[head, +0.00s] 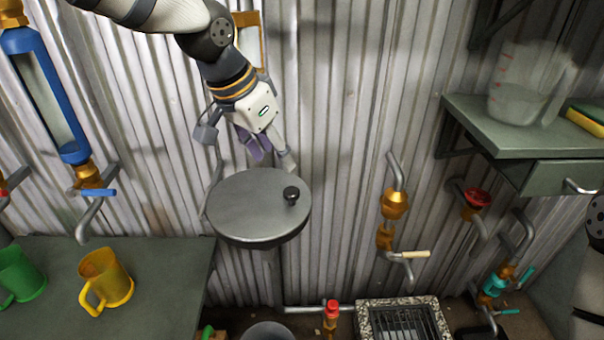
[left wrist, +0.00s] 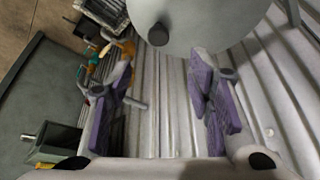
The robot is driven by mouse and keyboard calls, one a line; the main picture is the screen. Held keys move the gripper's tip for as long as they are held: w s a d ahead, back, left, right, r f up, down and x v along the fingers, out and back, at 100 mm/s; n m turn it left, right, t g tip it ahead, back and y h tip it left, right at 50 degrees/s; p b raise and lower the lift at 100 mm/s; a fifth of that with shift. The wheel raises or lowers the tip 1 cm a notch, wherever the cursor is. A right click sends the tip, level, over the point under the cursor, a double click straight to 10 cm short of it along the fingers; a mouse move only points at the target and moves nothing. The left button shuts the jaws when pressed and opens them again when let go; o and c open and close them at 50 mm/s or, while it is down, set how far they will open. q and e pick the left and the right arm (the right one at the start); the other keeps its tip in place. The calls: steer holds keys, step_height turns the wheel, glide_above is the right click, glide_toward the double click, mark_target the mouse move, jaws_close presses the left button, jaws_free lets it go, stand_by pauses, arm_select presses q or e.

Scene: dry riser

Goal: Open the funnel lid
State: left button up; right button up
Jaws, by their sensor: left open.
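The funnel lid (head: 245,205) is a round, flat grey disc with a black knob (head: 291,194) near its right edge. It lies level and covers the top of the funnel, so the funnel's inside is hidden. My left gripper (head: 265,152) is open and empty, just behind the lid near the wall, apart from the knob. In the left wrist view, the lid (left wrist: 215,18) and its dark knob (left wrist: 158,34) show at the top, beyond the purple-padded fingers (left wrist: 162,100). My right gripper is out of view.
A corrugated metal wall (head: 340,120) stands close behind. A green bench with a yellow mug (head: 106,280) and a green mug (head: 18,274) is at left. Pipes with valves (head: 395,205) line the wall at right. A shelf holds a clear jug (head: 525,85).

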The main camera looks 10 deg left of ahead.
mark_target(292, 190)
arm_select(q)
steer(key=x, duration=0.3)
steer(key=b+x, duration=0.1)
steer(key=x, duration=0.6)
steer(key=shift+s+f, duration=0.2)
steer(key=shift+s, duration=0.15)
steer(key=shift+w+f, duration=0.2)
steer(key=shift+f, duration=0.05)
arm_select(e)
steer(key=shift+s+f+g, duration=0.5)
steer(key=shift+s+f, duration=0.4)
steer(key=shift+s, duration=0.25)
arm_select(q)
jaws_close()
